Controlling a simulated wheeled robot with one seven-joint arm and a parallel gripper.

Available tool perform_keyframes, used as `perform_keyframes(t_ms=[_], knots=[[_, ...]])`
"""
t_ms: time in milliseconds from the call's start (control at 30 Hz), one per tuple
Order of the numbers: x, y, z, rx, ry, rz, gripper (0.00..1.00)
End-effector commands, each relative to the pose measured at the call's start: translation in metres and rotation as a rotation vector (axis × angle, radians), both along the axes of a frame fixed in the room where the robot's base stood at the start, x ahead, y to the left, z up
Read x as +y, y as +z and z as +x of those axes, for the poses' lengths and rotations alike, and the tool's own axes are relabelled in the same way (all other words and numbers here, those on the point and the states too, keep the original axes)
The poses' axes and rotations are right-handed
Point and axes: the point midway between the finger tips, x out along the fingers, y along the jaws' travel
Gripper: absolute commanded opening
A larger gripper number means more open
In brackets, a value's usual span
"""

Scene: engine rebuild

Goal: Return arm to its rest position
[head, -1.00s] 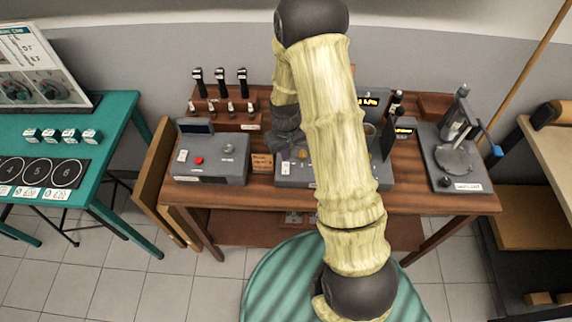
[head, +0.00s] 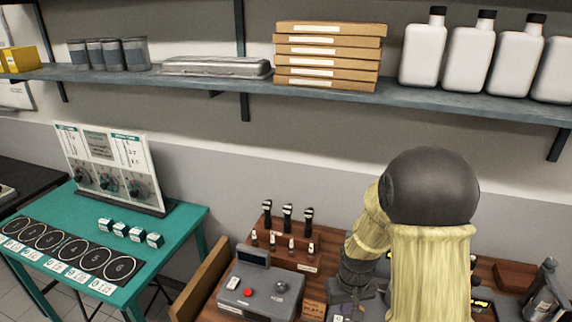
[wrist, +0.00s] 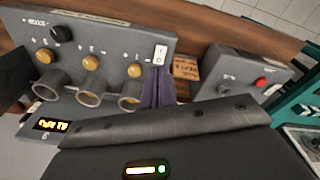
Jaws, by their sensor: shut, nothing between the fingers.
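My arm (head: 430,260) shows at the lower right of the head view, with its black rounded joint uppermost and its pale sleeved links bent. My gripper (wrist: 157,88) shows in the wrist view as narrow purplish fingers held together, with nothing between them. They are in front of a grey panel (wrist: 95,62) with several yellow knobs and round metal sockets. In the head view the gripper end hangs low over the wooden bench, left of the forearm, and its fingertips are hard to make out.
A grey box with a red button (head: 262,290) stands on the bench left of my gripper, before a rack of black-handled tools (head: 287,222). A teal table (head: 180,222) is further left. A wall shelf (head: 200,85) holds several boxes and white bottles (head: 465,60).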

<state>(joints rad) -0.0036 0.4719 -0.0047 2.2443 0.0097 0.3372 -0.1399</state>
Motion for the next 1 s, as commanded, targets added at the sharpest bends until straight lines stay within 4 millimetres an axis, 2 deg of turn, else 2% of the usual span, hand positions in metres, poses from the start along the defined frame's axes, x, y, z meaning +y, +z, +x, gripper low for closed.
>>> perform_keyframes(t_ms=[233, 400, 500, 633, 1000], knots=[[0.000, 0.035, -0.050, -0.079, -0.066, 0.008, 0.00], [0.000, 0.049, -0.086, -0.124, -0.108, 0.016, 0.00], [0.000, 0.052, -0.099, -0.139, -0.122, 0.018, 0.00], [0.000, 0.055, -0.105, -0.143, -0.130, 0.020, 0.00], [0.000, 0.055, -0.104, -0.143, -0.129, 0.020, 0.00]])
